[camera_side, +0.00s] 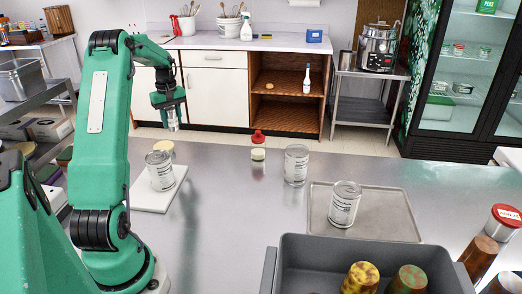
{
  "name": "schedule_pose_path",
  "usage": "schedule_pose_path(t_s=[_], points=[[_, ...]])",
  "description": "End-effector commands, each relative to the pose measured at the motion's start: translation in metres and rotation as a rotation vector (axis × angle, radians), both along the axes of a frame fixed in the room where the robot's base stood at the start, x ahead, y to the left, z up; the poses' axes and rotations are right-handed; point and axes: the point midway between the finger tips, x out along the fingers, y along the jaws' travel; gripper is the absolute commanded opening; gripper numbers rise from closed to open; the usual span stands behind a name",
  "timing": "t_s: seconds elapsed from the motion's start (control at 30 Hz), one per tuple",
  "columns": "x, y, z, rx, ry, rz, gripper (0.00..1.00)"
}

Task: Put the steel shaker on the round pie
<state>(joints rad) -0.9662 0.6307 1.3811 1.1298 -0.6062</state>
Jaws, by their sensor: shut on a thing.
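My gripper (171,104) is above the counter at left, with its jaws pointing down. It is shut on the steel shaker (173,121), a small silvery thing whose lower part shows beneath the jaws. A tan round top, likely the round pie (164,146), shows below the gripper, mostly hidden behind a labelled can (161,172). The shaker is held above and apart from it. I cannot tell whether it is straight over the pie.
A grey bin (290,250) holds coloured cans. Containers, one red-topped (503,222), are at right.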

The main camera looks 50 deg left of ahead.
Motion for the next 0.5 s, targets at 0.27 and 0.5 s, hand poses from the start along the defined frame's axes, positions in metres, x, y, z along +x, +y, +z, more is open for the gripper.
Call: schedule_pose_path(t_s=[0.27, 0.5], points=[[-0.023, 0.039, -0.028, -0.001, 0.001, 0.002, 0.12], [-0.033, 0.057, -0.039, 0.0, 0.0, -0.001, 0.12]])
